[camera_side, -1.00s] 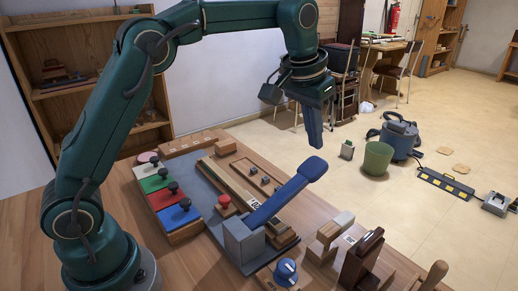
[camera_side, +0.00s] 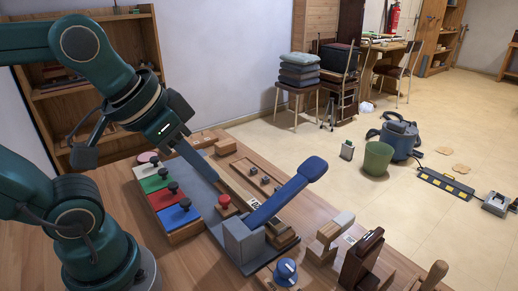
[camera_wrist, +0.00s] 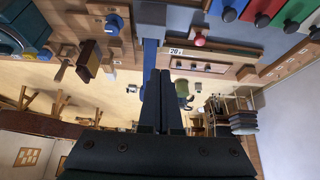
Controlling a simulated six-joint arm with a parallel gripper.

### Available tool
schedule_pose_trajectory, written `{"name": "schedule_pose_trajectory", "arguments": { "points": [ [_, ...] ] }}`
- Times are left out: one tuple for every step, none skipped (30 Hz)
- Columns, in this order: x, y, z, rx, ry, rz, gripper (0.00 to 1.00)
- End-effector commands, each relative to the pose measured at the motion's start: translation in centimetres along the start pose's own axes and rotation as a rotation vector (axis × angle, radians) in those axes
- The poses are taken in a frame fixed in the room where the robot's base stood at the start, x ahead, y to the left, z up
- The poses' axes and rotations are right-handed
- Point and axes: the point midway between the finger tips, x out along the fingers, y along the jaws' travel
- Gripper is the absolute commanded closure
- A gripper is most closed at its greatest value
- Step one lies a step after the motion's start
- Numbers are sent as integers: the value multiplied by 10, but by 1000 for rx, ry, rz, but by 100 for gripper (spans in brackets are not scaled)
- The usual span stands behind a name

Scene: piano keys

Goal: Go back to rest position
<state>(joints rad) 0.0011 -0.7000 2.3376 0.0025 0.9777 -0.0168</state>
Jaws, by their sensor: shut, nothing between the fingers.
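My gripper (camera_side: 212,176) is shut and empty in the side view, tilted down to the right. Its fingertips are above the far part of the workbench, and I cannot tell exactly how high. The shut fingers also show in the wrist view (camera_wrist: 161,75). A big blue lever (camera_side: 285,195) on a grey base (camera_side: 243,243) leans up to the right, apart from my gripper. It also shows in the wrist view (camera_wrist: 150,58), partly behind the fingers. Red, green, white and blue key blocks with knobs, such as the blue one (camera_side: 176,218), lie left of the lever.
A blue dial (camera_side: 286,271) and wooden blocks (camera_side: 328,236) stand at the bench's front right. A wooden shelf (camera_side: 150,75) stands behind my arm. A stool with cushions (camera_side: 299,78), a green bin (camera_side: 377,158) and a vacuum cleaner (camera_side: 400,137) stand on the floor beyond.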

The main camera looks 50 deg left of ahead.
Motion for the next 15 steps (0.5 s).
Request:
{"name": "schedule_pose_trajectory", "arguments": {
  "points": [
    [5, 0, 12, 1, -8, 0, 100],
    [8, 0, 17, 3, -14, 0, 100],
    [12, 0, 23, 5, -23, 0, 100],
    [14, 0, 26, 6, -29, 1, 100],
    [16, 0, 29, 7, -38, 1, 100],
    [19, 0, 32, 9, -45, 1, 100],
    [20, 0, 33, 10, -47, 1, 100],
    [21, 0, 33, 12, -44, 1, 100],
    [20, 0, 30, 14, -36, 1, 100],
    [20, 0, 30, 15, -34, 1, 100],
    [20, 0, 30, 15, -34, 1, 100],
    [20, 0, 30, 15, -34, 1, 100],
    [20, 0, 30, 15, -35, 1, 100],
    [20, 0, 30, 15, -35, 1, 100],
    [20, 0, 30, 15, -35, 1, 100]
  ]
}}
